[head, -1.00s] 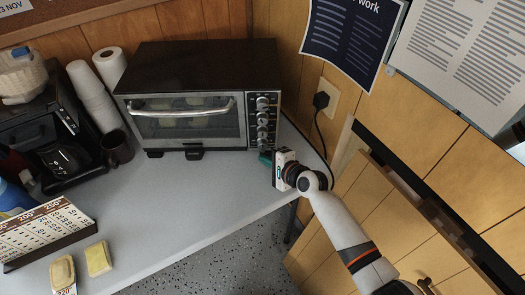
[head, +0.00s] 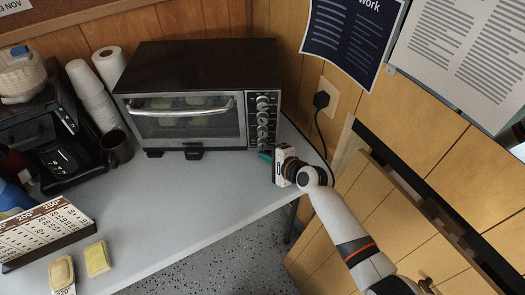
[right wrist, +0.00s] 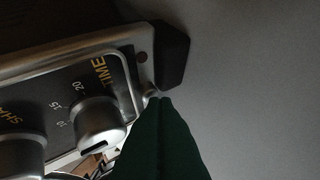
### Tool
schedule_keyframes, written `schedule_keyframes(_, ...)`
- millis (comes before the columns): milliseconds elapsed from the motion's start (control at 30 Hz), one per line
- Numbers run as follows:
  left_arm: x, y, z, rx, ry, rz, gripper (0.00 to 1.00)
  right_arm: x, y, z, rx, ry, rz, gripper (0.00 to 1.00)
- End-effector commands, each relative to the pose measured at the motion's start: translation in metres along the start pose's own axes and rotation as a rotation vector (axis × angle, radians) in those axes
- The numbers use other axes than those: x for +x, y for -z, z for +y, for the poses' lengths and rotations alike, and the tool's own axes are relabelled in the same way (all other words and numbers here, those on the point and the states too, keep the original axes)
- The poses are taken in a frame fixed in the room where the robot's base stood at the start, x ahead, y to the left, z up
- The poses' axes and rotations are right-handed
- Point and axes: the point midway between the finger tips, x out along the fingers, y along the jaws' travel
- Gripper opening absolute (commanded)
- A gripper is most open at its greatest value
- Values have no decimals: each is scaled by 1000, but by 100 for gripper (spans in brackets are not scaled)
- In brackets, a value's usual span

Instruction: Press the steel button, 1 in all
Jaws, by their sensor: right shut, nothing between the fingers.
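The toaster oven (head: 190,100) stands on the grey counter, its knob panel facing my right gripper (head: 265,156). In the right wrist view, a small round steel button (right wrist: 151,89) shows at the lower corner of the panel, beside the TIME knob (right wrist: 98,122). The dark green fingers of my right gripper (right wrist: 161,101) are shut and empty. Their tips are right at the button and partly overlap it; I cannot tell whether they touch it or whether it is pushed in. In the head view the button is too small to make out. My left gripper is not in view.
A black oven foot (right wrist: 172,55) is close to the fingertips in the right wrist view. A black plug and cord (head: 320,101) hang at the wall behind my right arm. The counter (head: 190,195) in front of the oven is clear.

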Motion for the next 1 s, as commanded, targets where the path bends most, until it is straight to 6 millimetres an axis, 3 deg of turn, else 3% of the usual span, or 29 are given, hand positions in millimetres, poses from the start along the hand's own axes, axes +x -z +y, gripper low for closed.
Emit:
schedule_keyframes(567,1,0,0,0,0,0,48,2,-2,2,0,-1,0,0)
schedule_keyframes(1000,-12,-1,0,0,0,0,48,-10,6,-6,1,0,0,0)
